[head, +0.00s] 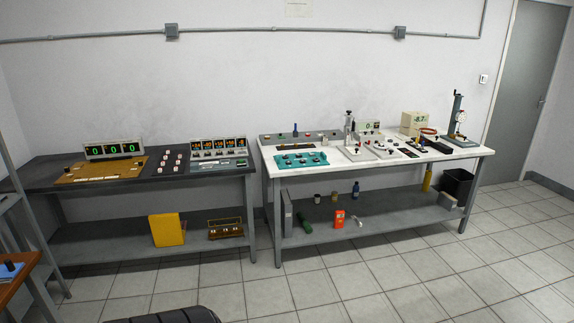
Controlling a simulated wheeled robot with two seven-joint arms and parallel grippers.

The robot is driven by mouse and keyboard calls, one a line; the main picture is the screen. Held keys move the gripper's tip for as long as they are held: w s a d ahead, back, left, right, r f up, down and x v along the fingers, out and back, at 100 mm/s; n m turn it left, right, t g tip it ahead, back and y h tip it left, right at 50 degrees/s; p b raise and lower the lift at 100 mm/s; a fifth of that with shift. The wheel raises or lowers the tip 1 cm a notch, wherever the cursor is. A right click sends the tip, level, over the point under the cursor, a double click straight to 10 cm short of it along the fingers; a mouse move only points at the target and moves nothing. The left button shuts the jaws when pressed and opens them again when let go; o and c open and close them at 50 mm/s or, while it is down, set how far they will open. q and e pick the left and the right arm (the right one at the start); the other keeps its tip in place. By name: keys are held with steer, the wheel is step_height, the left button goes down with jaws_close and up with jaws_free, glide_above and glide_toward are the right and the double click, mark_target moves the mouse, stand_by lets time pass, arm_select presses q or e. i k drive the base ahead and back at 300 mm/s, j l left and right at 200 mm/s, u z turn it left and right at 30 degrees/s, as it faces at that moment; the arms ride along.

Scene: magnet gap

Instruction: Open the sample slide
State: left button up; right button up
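I cannot single out the sample slide at this distance. A white-topped bench (262,163) stands ahead to the right with several small instruments on it. Among them are a teal tray (301,160) with small parts, a small stand (349,124), white blocks with dark knobs (356,154), a beige box with a green readout (414,121) and a tall dark stand with a round dial (458,119). Neither of my grippers is in view.
A dark bench (40,174) on the left carries readout panels (218,147) and a tan board (100,169). Lower shelves hold a yellow box (167,230) and an orange item (339,218). A black bin (457,184) stands right. The tiled floor (400,275) in front is clear.

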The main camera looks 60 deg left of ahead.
mark_target(429, 138)
steer(key=u, duration=0.4)
steer(key=k+u, duration=0.15)
steer(key=u, duration=0.25)
steer(key=j+u, duration=0.1)
steer(key=u, duration=0.3)
steer(key=i+j+u, duration=0.15)
steer(key=i+u, duration=0.2)
steer(key=i, duration=0.25)
steer(key=i+u, duration=0.3)
steer(key=i, duration=0.25)
steer(key=i+l, duration=0.1)
steer(key=i, duration=0.65)
steer(key=i+l, duration=0.15)
steer(key=i, duration=0.55)
